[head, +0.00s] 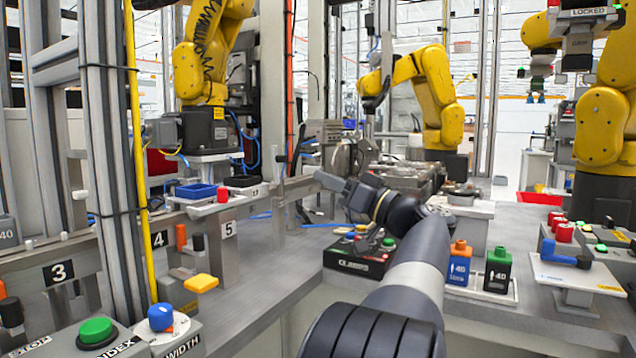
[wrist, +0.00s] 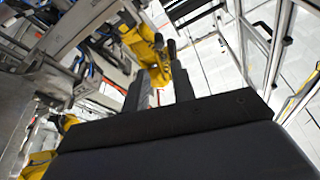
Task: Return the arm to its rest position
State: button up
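My arm (head: 415,285) reaches from the bottom of the head view up over the grey worktop. My gripper (head: 338,190) is at its far end, above and behind the black CLAMPS box, pointing left and away. In the wrist view, my gripper (wrist: 157,62) shows two dark fingers standing apart, with background visible between them. Nothing is seen held between them. The wrist view is tilted, and the dark gripper body fills its lower part.
A metal fixture (head: 400,175) is behind my gripper. A post (head: 112,170) and button boxes (head: 95,335) stand left. Worktop (head: 285,255) left of the arm is clear.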

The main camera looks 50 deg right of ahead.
aim_at(287, 160)
jog(key=x, duration=1)
jog(key=shift+w+b, duration=0.4)
jog(key=shift+r, duration=0.25)
jog(key=shift+f+p, duration=0.1)
jog(key=shift+p, duration=0.25)
jog(key=shift+f, duration=0.15)
